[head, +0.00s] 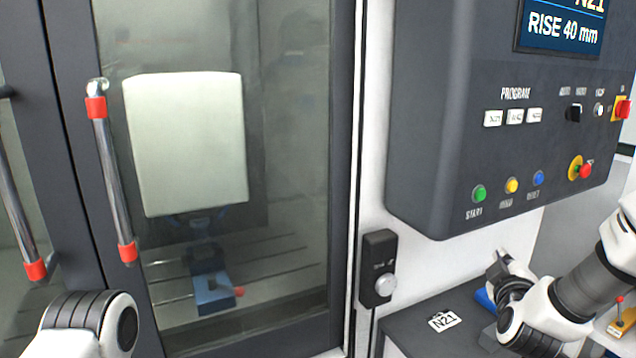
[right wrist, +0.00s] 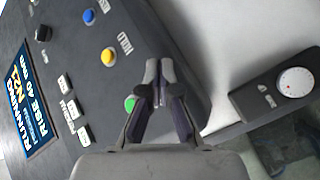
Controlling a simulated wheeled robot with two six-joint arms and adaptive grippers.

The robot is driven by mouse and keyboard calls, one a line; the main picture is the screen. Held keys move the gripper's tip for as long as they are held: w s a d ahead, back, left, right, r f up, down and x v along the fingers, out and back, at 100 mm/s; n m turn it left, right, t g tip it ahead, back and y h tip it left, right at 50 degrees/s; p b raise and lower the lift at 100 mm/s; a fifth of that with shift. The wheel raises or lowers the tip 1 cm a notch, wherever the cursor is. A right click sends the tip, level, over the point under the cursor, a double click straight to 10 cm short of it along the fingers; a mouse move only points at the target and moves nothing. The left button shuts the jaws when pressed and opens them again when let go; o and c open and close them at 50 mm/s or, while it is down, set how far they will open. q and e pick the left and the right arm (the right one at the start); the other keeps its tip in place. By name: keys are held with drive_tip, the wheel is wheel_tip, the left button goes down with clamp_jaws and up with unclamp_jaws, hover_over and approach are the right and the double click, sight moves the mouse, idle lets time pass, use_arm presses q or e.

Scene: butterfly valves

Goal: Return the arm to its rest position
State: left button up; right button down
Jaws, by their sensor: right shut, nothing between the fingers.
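My right gripper (right wrist: 160,70) is shut and empty in the right wrist view, its fingertips together in front of the dark control panel (right wrist: 120,25). The green button (right wrist: 130,104) shows just beside its fingers, partly hidden; I cannot tell the gap to the panel. In the head view my right arm comes in from the right, and the right gripper (head: 500,262) shows small below the control panel (head: 430,130). A white and black link of my left arm is at the lower left; its gripper is out of view.
A machine door with a window (head: 300,150) and a red-ended handle (head: 112,185) stands at left. A dark box with a knob (head: 378,268) is beside it. A dark shelf (head: 405,325) below bears an N21 tag (head: 444,321). A red stop button (head: 585,171) is on the panel.

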drive_tip(key=s+a+f+n+g+y+b, duration=0.1)
drive_tip(key=s+a+f+g, duration=0.25)
drive_tip(key=f, duration=0.85)
drive_tip(key=s+a+f+n+g+y+b, duration=0.15)
drive_tip(key=s+f, duration=0.35)
drive_tip(key=f, duration=0.7)
drive_tip(key=s+a+f+g+y+b, duration=0.1)
drive_tip(key=s+a+f+g+y, duration=0.3)
drive_tip(key=f, duration=0.9)
use_arm(q)
wheel_tip(320, 180, down, 5)
drive_tip(key=shift+w+b, duration=0.1)
drive_tip(key=shift+b, duration=0.2)
use_arm(e)
drive_tip(key=s+a+f+m+g, duration=0.2)
drive_tip(key=s+f+m+g, duration=0.1)
drive_tip(key=s, duration=0.8)
drive_tip(key=s+a+f+m+g, duration=0.2)
drive_tip(key=s+f+m+g, duration=0.2)
drive_tip(key=s, duration=0.8)
wheel_tip(320, 180, down, 3)
drive_tip(key=shift+a+f+m, duration=0.15)
drive_tip(key=shift+a+m, duration=0.1)
drive_tip(key=shift+m, duration=0.8)
